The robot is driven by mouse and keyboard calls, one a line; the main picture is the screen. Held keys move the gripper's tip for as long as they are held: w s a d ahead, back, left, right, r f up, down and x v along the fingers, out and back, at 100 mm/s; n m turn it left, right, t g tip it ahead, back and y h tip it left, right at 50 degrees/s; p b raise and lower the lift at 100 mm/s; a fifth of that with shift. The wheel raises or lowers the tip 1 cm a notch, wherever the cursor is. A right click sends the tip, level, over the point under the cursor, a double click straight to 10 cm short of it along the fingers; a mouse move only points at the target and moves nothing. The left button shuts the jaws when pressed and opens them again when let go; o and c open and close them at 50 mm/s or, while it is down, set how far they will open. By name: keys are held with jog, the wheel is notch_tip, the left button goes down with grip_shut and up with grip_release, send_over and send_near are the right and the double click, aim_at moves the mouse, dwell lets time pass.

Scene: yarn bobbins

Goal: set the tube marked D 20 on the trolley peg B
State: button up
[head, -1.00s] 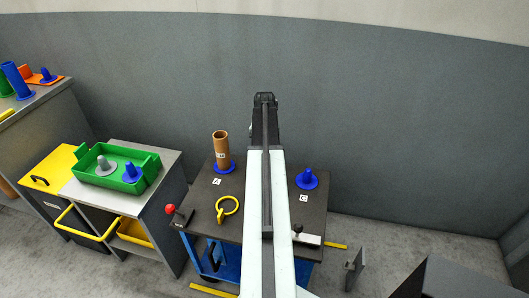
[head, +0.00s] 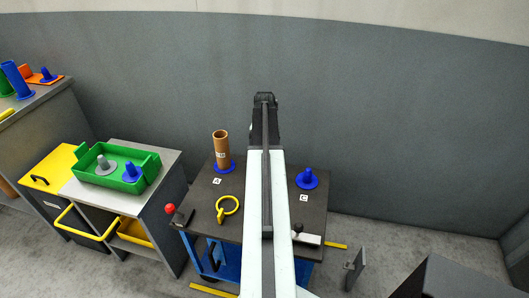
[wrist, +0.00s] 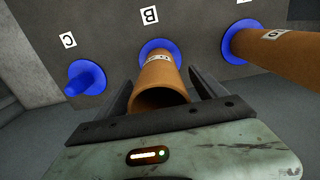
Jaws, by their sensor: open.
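In the wrist view a brown cardboard tube (wrist: 165,78) stands on the blue peg B (wrist: 159,43), its lower end at the blue base beside the letter B. Its label is partly readable, with what looks like a D; the number is not clear. My gripper (wrist: 162,74) is open, with one finger on each side of this tube. Gaps seem to show beside it. In the head view my arm hides peg B and the tube, and my gripper (head: 264,98) shows only from behind.
A second brown tube (head: 221,148) stands on peg A of the trolley (head: 200,200), close to the right of my gripper in the wrist view. Peg C (head: 307,178) is empty. A green tray (head: 112,181) stands left.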

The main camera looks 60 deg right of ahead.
notch_tip(320, 180, up, 8)
jog(key=p, duration=0.7)
jog(key=shift+f, duration=0.25)
notch_tip(320, 180, up, 6)
jog(key=p, duration=0.6)
